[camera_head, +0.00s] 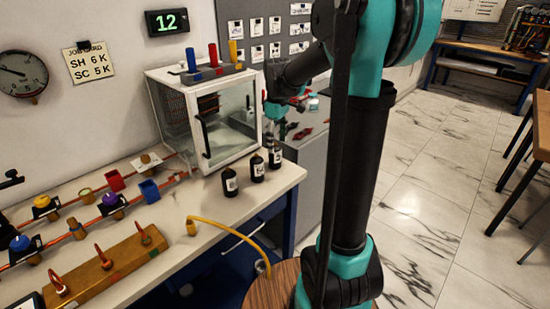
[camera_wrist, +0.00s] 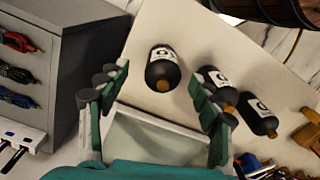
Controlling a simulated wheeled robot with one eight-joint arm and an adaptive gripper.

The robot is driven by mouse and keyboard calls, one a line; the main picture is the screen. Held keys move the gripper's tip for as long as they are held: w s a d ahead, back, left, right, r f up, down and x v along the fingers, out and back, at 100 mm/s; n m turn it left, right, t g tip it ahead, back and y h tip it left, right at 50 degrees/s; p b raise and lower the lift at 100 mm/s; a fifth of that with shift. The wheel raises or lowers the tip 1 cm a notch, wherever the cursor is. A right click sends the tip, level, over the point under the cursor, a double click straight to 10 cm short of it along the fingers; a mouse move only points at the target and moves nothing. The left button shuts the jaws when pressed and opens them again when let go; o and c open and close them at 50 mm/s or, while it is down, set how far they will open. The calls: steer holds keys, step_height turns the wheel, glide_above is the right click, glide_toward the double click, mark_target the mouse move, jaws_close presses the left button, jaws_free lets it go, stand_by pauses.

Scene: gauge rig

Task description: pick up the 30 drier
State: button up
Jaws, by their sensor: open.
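Three dark bottles with white labels and brownish caps stand in a row on the bench: a near one (camera_head: 230,182), a middle one (camera_head: 257,167) and a far one (camera_head: 275,157). The labels are too small or turned to tell which reads 30. In the wrist view, one bottle (camera_wrist: 162,66) shows between my fingertips, with a second (camera_wrist: 216,78) behind my right finger and a third (camera_wrist: 258,115) farther right. My gripper (camera_wrist: 159,76) is open and empty. In the head view my gripper (camera_head: 290,104) is beside the glass case, partly hidden by my arm.
A glass-fronted case (camera_head: 205,120) stands close behind the bottles, with coloured blocks on top. A grey cabinet (camera_head: 308,165) with hanging leads adjoins the bench. A yellow hose (camera_head: 235,233) and fittings occupy the near bench (camera_head: 222,212). Bare bench lies around the bottles.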

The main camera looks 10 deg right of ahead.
mark_target(275, 154)
steer(key=shift+a+f, duration=0.2)
steer(key=shift+f, duration=1.15)
steer(key=shift+a+f, duration=0.15)
steer(key=shift+f, duration=1.2)
steer(key=c, duration=1.4)
